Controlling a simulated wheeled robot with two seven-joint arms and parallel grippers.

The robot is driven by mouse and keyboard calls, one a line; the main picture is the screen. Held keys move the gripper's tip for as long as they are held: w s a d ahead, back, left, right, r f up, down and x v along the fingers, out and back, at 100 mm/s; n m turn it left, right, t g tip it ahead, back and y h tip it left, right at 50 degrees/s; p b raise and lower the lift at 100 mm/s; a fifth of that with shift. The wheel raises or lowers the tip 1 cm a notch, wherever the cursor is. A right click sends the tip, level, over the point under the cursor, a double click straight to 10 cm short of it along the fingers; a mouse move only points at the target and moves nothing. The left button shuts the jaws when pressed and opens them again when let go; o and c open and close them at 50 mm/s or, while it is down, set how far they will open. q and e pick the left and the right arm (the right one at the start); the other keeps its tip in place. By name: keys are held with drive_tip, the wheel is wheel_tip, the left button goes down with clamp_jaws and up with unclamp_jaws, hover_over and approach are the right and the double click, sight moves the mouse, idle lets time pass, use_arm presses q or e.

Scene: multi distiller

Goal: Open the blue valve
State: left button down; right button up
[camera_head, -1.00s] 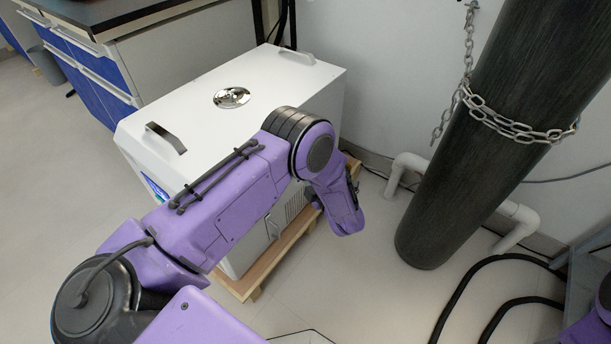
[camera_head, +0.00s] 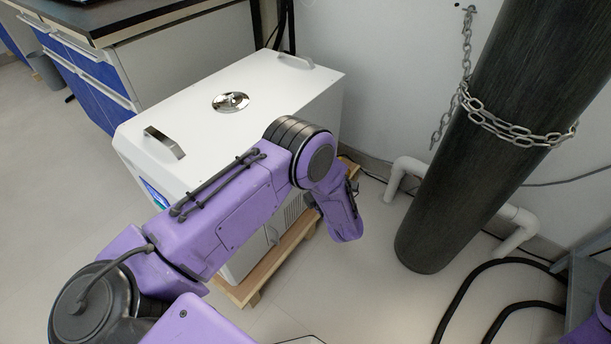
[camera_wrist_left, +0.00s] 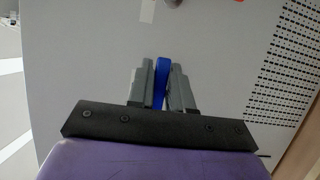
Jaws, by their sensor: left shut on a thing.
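In the left wrist view, the blue valve (camera_wrist_left: 161,82) is a narrow blue handle between the two grey fingers of my left gripper (camera_wrist_left: 161,88). The fingers are shut on it, one on each side, and hide part of it. Behind it is the pale side of the white machine (camera_wrist_left: 80,50). In the head view, the white machine (camera_head: 215,82) is a box with a round metal lid and two handles on top. My right gripper is not seen.
The machine stands on a wooden pallet (camera_head: 262,272). A dark gas cylinder (camera_head: 490,130) with a chain (camera_head: 510,132) stands to the right, near white pipes (camera_head: 405,172) and black hoses (camera_head: 465,290). A blue and white cabinet (camera_head: 100,75) is at back left. Ventilation holes (camera_wrist_left: 285,60) lie right of the valve.

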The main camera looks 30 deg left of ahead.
use_arm(q)
drive_tip(key=c, duration=1.1)
unclamp_jaws()
drive_tip(key=p+v, duration=0.2)
drive_tip(key=v, duration=0.8)
drive_tip(key=shift+s+d+f, duration=0.1)
drive_tip(key=shift+d, duration=0.2)
